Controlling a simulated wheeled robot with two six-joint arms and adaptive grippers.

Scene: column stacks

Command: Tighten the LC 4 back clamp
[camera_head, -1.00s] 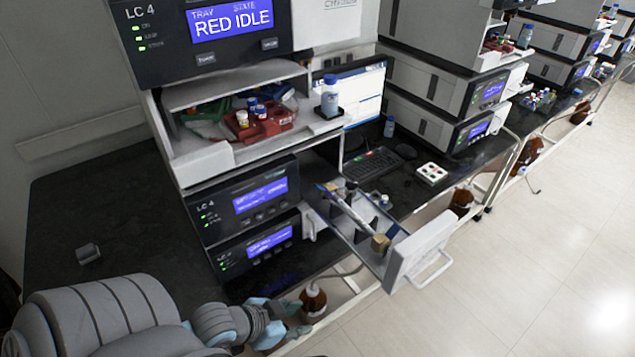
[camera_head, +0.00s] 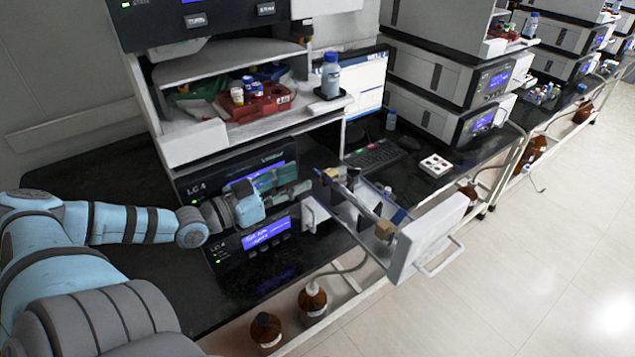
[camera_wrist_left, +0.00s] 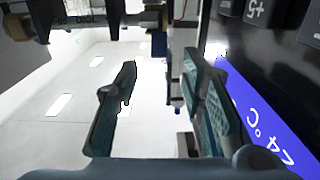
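The LC 4 drawer (camera_head: 405,262) stands pulled out, with a slim column (camera_head: 352,204) lying along it. A tan block (camera_head: 385,231) sits at the column's front end. A smaller tan block (camera_head: 331,173) at its back end looks like the back clamp; whether it is tight cannot be told. My left gripper (camera_head: 288,182) is in front of the LC 4 panel, left of the back block and apart from it. In the left wrist view its fingers (camera_wrist_left: 160,65) are spread and empty. The column and its blocks (camera_wrist_left: 148,18) show at the top there. My right gripper is not in view.
LC 4 display panels (camera_head: 265,235) stand close beside my left gripper. A shelf above holds a red tray (camera_head: 262,108) and a blue-capped bottle (camera_head: 330,75). Brown bottles (camera_head: 266,328) stand below the bench edge. A keyboard (camera_head: 375,155) lies behind the drawer.

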